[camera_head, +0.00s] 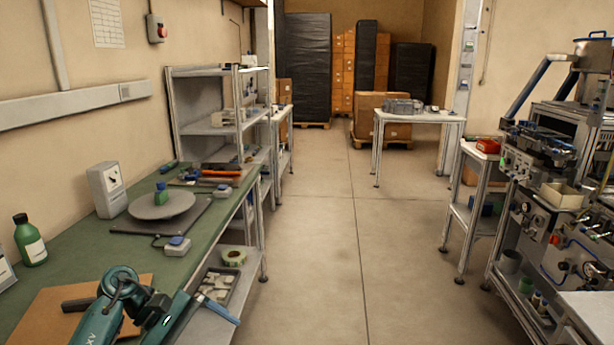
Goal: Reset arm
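My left arm, teal with black joints, comes in at the bottom left over the near end of the green workbench (85,248). It is folded over a brown board (50,310). The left gripper (190,308) seems to be at the arm's right end, by the bench's front edge; its fingers are not clear enough to tell open from shut. No held thing is discernible. My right arm and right gripper are out of view.
A machine rack (545,215) stands right. The floor aisle (340,240) between is clear.

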